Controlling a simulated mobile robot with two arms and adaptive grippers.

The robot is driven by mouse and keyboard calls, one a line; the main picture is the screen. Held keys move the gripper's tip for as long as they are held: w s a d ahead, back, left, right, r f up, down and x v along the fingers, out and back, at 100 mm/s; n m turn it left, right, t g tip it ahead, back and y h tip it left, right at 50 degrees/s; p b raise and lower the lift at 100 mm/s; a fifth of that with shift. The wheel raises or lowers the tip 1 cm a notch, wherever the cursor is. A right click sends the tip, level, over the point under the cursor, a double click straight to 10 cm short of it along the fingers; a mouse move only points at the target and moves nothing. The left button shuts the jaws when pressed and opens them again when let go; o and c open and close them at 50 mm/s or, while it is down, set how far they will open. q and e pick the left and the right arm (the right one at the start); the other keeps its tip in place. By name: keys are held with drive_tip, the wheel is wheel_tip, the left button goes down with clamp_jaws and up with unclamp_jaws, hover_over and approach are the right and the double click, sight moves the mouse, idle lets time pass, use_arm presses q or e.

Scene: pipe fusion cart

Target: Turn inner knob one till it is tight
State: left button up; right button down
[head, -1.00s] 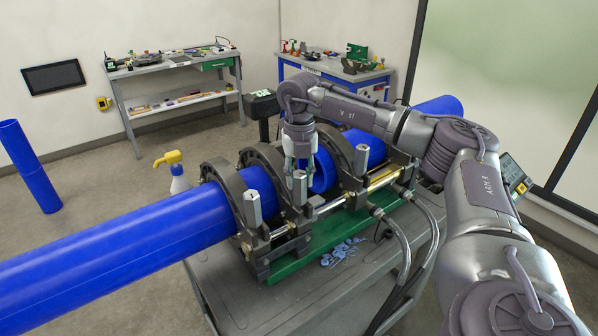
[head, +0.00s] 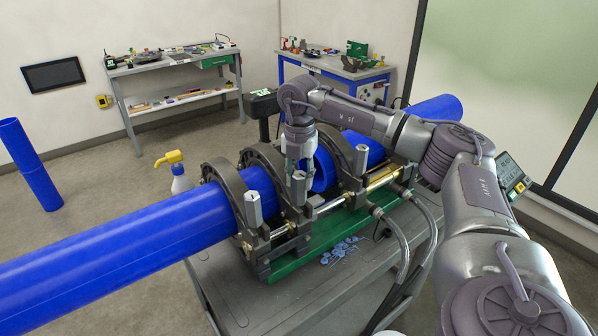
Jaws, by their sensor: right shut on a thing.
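The pipe fusion machine (head: 286,262) stands on the cart, with several dark clamp rings around two blue pipes. The long blue pipe (head: 120,245) comes in from the left, and the other blue pipe (head: 436,108) runs to the back right. Grey knobs stand on the near side of the clamps: the left outer knob (head: 254,208), an inner knob (head: 299,187) and one further right (head: 360,160). My right gripper (head: 299,170) points down at the inner knob and is shut on its top. The fingertips are small here and partly merge with the knob. My left gripper is out of view.
The grey cart top (head: 240,312) has blue shavings (head: 343,250) and hoses (head: 402,240) near the machine. A spray bottle (head: 178,172) stands behind the long pipe. Workbenches (head: 175,80) stand along the back wall, well away.

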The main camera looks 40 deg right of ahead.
drive_tip(key=shift+r+m, duration=0.1)
drive_tip(key=shift+m, duration=0.8)
drive_tip(key=shift+m+p, duration=0.35)
drive_tip(key=shift+m, duration=0.35)
drive_tip(key=shift+m, duration=1.1)
unclamp_jaws()
drive_tip(key=shift+p, duration=0.3)
